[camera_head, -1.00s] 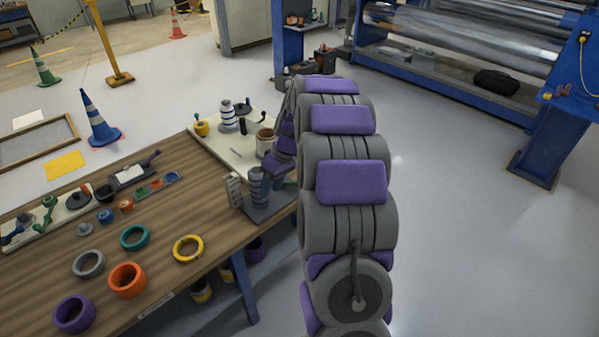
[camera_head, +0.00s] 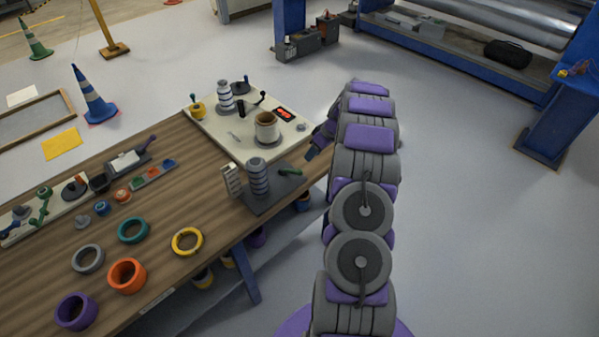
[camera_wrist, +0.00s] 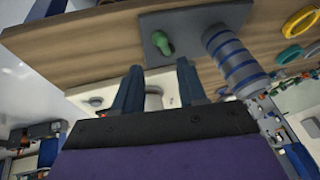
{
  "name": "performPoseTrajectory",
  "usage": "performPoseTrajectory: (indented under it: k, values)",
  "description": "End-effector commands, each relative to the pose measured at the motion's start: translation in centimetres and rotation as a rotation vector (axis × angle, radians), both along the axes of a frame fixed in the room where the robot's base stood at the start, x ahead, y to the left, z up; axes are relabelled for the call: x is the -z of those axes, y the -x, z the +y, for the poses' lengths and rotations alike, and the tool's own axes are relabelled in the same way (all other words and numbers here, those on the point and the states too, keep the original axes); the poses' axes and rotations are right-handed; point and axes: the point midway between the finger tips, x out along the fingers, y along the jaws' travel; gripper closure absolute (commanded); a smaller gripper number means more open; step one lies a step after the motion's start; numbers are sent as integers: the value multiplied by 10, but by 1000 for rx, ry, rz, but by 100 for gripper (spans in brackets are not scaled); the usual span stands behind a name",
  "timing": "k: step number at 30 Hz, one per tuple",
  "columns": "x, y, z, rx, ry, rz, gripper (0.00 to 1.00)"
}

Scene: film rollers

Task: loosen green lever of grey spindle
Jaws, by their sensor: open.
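The grey spindle (camera_head: 258,177) is a ribbed grey cylinder standing on a dark grey plate (camera_head: 266,204) at the table's right edge. Its green lever (camera_head: 290,171) lies on the plate to the right of the cylinder. In the wrist view the green lever (camera_wrist: 162,44) shows just beyond my fingertips, and the banded spindle (camera_wrist: 232,62) is to the right. My gripper (camera_wrist: 159,68) is open and empty, its two fingers pointing towards the plate, apart from the lever. In the head view my gripper (camera_head: 314,150) is partly hidden by my arm, right of the lever.
A pale board (camera_head: 222,142) with a tan roll (camera_head: 266,128) and a striped spindle (camera_head: 225,96) lies behind the plate. A small grey rack (camera_head: 231,180) stands left of the spindle. Coloured rings, including a yellow one (camera_head: 187,241), lie front left.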

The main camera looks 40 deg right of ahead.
Motion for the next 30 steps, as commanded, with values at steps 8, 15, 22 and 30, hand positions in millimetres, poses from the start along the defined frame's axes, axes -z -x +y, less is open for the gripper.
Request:
performPoseTrajectory:
  k: [8, 15, 22, 30]
  values:
    - [55, -18, 12, 1, -4, 2, 59]
    - [95, -33, 24, 0, -5, 1, 59]
    - [119, -42, 32, 1, -2, 1, 59]
    - [124, -44, 34, 2, -3, 0, 59]
